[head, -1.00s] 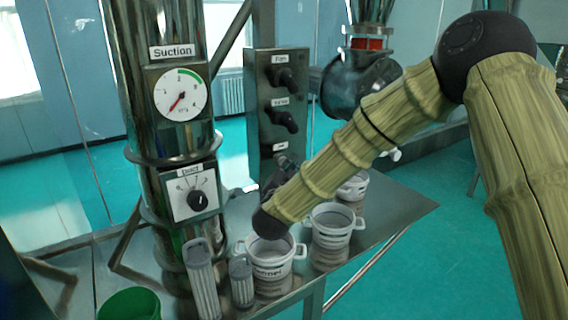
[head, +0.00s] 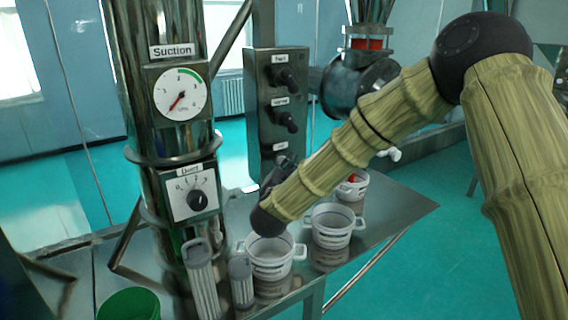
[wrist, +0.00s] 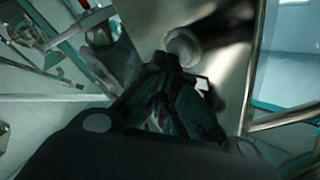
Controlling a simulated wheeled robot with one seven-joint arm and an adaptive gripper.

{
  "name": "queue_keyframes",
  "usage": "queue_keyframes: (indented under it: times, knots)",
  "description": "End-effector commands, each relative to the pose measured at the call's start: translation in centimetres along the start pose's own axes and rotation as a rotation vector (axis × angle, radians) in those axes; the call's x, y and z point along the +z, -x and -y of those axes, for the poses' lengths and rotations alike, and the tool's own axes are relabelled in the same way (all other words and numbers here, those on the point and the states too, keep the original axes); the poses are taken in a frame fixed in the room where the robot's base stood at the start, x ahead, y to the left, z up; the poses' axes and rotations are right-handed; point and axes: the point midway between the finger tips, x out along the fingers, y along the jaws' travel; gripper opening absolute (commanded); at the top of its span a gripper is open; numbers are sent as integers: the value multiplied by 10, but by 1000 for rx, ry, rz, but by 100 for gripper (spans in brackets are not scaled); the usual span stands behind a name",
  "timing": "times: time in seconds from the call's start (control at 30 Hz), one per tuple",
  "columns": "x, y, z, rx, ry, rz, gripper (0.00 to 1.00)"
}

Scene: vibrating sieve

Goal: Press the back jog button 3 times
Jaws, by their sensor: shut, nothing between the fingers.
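The grey control box (head: 262,100) stands behind the table, with two dark rotary knobs. Below them is a small label (head: 281,147), too small to read surely, that may mark the jog button. The button itself is hidden in the head view behind my wrist and gripper (head: 284,166). In the wrist view my gripper (wrist: 178,62) is shut and empty, its fingertips pointing at a metal face. A pale round knob-like part (wrist: 184,46), possibly the jog button, is right at the fingertips. I cannot tell whether they touch it.
Several white buckets (head: 331,215) stand on the metal table (head: 395,207) under and beside my forearm. A steel column with a suction gauge (head: 181,94) and a dial (head: 196,200) stands left. Grey filter cylinders (head: 203,285) and a green bucket (head: 128,303) are at front left.

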Motion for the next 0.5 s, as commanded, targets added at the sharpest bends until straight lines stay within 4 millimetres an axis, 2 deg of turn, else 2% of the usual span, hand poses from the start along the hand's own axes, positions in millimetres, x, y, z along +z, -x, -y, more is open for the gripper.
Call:
queue_keyframes:
  times: [0.5]
  knots:
    - [-3,6,-4,0,0,0,0]
